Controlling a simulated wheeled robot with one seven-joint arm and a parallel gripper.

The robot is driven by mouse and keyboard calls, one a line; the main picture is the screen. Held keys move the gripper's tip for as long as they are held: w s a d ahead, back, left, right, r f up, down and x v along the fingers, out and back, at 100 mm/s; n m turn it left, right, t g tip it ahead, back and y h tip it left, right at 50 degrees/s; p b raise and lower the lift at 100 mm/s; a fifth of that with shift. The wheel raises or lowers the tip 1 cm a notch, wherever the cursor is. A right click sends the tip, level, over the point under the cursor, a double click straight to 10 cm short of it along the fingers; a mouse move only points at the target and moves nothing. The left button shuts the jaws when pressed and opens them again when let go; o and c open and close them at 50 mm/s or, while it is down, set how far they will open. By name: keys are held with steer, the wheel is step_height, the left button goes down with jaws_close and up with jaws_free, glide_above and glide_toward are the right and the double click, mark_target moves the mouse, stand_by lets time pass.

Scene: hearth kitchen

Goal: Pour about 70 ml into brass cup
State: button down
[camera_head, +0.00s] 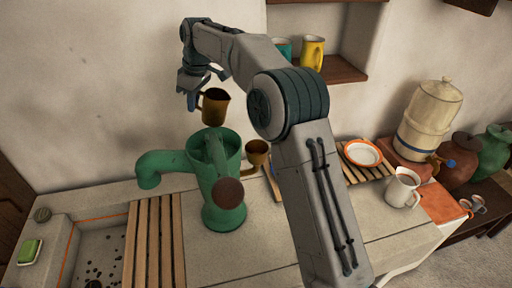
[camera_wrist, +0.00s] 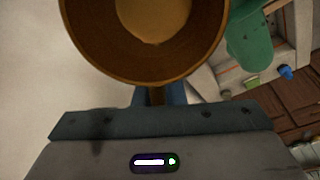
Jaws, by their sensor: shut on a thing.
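My gripper (camera_head: 197,98) is shut on the handle of a small dark brass jug (camera_head: 214,108) and holds it in the air, roughly upright, above the counter. In the wrist view the jug (camera_wrist: 85,55) fills the top; I look into its brown inside, where a lighter round patch shows. I cannot tell whether that is liquid or the bare bottom.
A slatted rack (camera_head: 155,240) and sink (camera_head: 98,265) lie left. A white mug (camera_head: 402,188), plate (camera_head: 362,153) and ceramic dispenser (camera_head: 428,120) stand right.

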mark_target(207, 94)
steer(key=shift+s+d+r+t+y, duration=0.25)
steer(key=shift+d+r+y, duration=0.35)
steer(key=shift+y, duration=0.1)
steer(key=shift+s+d+r+t+y, duration=0.2)
steer(key=shift+d+r+t+y, duration=0.1)
steer(key=shift+d+r+y, duration=0.35)
steer(key=shift+s+d+r+t+y, duration=0.25)
steer(key=shift+d+r+y, duration=0.2)
steer(key=shift+d+y, duration=0.25)
steer(key=shift+s+d+r+t+y, duration=0.2)
steer(key=shift+d+t+y, duration=0.15)
steer(key=shift+y, duration=0.5)
steer(key=shift+d, duration=0.1)
steer(key=shift+s+d+f+y+b, duration=0.15)
steer(key=shift+y+b, duration=0.25)
steer(key=shift+b, duration=0.45)
steer(key=shift+r, duration=0.2)
steer(key=shift+s+d+t+y+b, duration=0.1)
steer(key=shift+d+t+y+b, duration=0.35)
steer(key=shift+b, duration=0.85)
steer(key=shift+s+r+y+b, duration=0.1)
steer(key=shift+r+y+b, duration=0.6)
steer(key=shift+b, duration=0.3)
